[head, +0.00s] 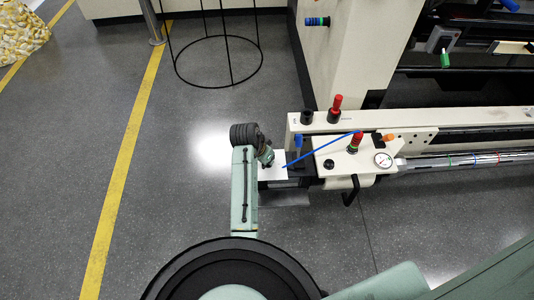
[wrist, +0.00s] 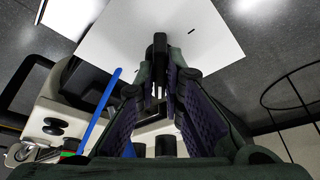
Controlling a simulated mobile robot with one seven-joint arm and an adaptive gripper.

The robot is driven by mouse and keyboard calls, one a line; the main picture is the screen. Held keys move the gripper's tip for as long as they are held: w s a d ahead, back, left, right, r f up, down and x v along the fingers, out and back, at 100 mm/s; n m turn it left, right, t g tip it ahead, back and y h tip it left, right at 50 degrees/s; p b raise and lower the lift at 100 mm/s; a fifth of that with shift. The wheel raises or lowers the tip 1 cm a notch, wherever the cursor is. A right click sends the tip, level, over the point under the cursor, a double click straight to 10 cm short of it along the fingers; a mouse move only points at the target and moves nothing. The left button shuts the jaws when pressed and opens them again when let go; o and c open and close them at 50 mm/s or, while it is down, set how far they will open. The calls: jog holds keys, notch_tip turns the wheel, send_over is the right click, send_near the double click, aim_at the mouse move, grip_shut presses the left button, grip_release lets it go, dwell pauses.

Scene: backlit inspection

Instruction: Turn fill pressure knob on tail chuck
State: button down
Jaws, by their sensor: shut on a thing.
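The tail chuck (head: 345,150) is a cream block at the left end of the long machine bed. On it are a black knob (head: 328,163), a red-topped knob (head: 355,140) and a round white dial gauge (head: 383,160). My gripper (head: 267,159) is beyond the block's left end, over a white panel. In the wrist view my gripper (wrist: 160,75) is shut on a narrow black part (wrist: 159,48) in front of the panel. I cannot tell whether this part is the fill pressure knob. The black knob (wrist: 55,127) on the block is apart from my fingers.
A thin blue rod (head: 322,149) slants across the chuck, close beside my fingers in the wrist view (wrist: 100,112). The white panel (wrist: 205,30) lies beyond my fingertips. A black hook handle (head: 351,190) hangs in front. Grey floor to the left is clear; a black wire stand (head: 230,84) is behind.

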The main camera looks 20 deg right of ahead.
jog(key=n+p, duration=0.1)
jog(key=n+y+p, duration=0.1)
jog(key=n, duration=0.1)
jog(key=n+t+p, duration=0.1)
jog(key=p, duration=0.1)
jog(key=shift+s+d+r, duration=0.1)
jog(key=shift+s+r, duration=0.05)
jog(key=shift+r, duration=0.1)
jog(key=shift+f+n+t+y+p, duration=0.15)
jog(key=shift+n+y+p, duration=0.35)
jog(key=shift+n, duration=0.6)
jog(key=shift+f+n+t+y+p, duration=0.1)
jog(key=shift+n+t+y+p, duration=0.2)
jog(key=shift+n+p, duration=0.6)
jog(key=shift+n, duration=0.4)
jog(key=c, duration=1.7)
grip_release()
jog(key=v, duration=1.2)
